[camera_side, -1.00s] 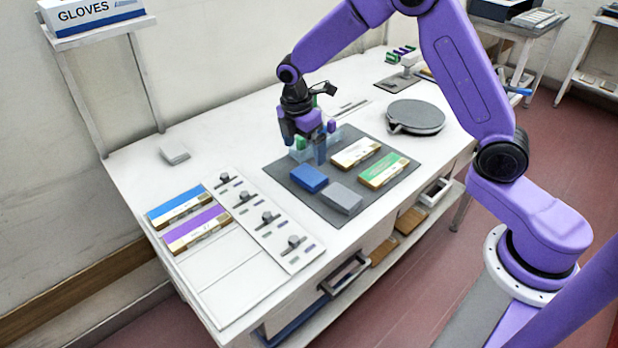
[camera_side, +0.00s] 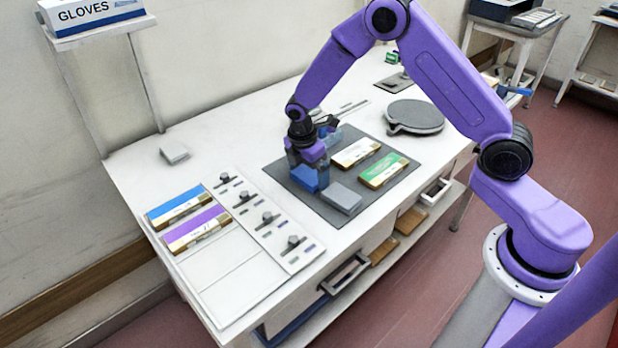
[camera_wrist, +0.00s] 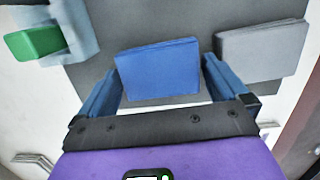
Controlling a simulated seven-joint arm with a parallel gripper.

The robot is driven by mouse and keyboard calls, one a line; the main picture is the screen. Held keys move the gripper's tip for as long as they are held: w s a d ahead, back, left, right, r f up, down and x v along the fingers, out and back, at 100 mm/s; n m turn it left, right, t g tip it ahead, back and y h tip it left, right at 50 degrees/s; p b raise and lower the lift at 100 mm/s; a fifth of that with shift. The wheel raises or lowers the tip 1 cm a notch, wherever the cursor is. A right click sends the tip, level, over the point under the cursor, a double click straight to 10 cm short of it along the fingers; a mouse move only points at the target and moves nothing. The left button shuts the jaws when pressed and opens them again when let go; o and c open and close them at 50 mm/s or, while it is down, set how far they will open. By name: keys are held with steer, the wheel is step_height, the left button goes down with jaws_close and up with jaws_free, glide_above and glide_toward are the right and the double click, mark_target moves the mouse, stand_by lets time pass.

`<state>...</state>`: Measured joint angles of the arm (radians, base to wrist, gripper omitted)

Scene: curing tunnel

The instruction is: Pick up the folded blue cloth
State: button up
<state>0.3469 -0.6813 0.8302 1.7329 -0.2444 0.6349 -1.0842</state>
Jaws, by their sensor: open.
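The folded blue cloth (camera_side: 304,178) lies on the dark grey mat (camera_side: 322,210), partly hidden by my gripper in the side view. In the wrist view the blue cloth (camera_wrist: 160,70) is a flat block between my two fingers. My gripper (camera_side: 308,172) is down at the cloth, and in the wrist view my gripper (camera_wrist: 165,85) is open with one finger on each side of it. Narrow gaps show near the fingers. I cannot tell how low the fingertips are against the mat.
A folded grey cloth (camera_side: 343,197) lies close to the right. A clear tray with a green block (camera_wrist: 35,43) is on the other side.

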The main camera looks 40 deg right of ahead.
steer(key=c, duration=0.7)
steer(key=shift+r, duration=0.15)
steer(key=shift+r, duration=0.25)
step_height(320, 180, up, 2)
steer(key=shift+r, duration=0.1)
steer(key=s+d+r, duration=0.1)
steer(key=s+r, duration=0.9)
steer(key=s, duration=0.4)
steer(key=shift+d, duration=0.3)
steer(key=shift+o, duration=0.5)
